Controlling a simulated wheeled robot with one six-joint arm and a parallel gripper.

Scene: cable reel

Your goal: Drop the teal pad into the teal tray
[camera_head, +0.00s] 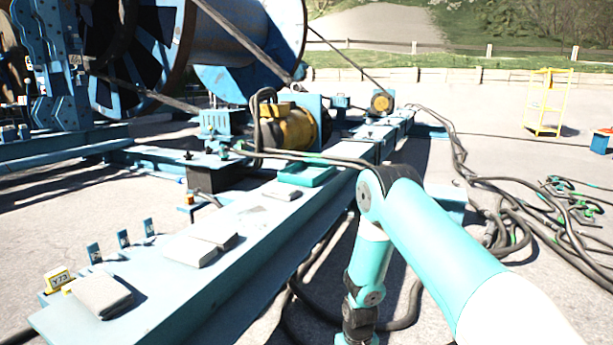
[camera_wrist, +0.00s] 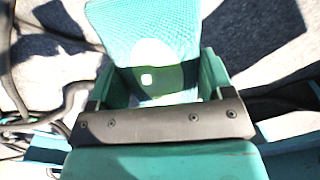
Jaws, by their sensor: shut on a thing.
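My gripper (camera_wrist: 160,78) shows in the wrist view, with one finger on each side of the teal pad (camera_wrist: 155,25). It is shut on the pad, which has a fine mesh-like surface and reaches up to the top edge of the picture. A bright patch and a dark green band lie on the pad's lower part. In the head view my arm bends down to the bottom edge, so the gripper and pad are out of that view. A flat teal piece that looks like the teal tray (camera_head: 306,174) lies on the long blue beam, apart from my arm.
The blue beam (camera_head: 265,222) runs from front left to back right, carrying grey pads (camera_head: 102,295) and a yellow motor (camera_head: 290,127). A large cable reel (camera_head: 225,40) stands behind. Black cables (camera_head: 500,200) lie on the ground at right. Open concrete surrounds a yellow rack (camera_head: 546,100).

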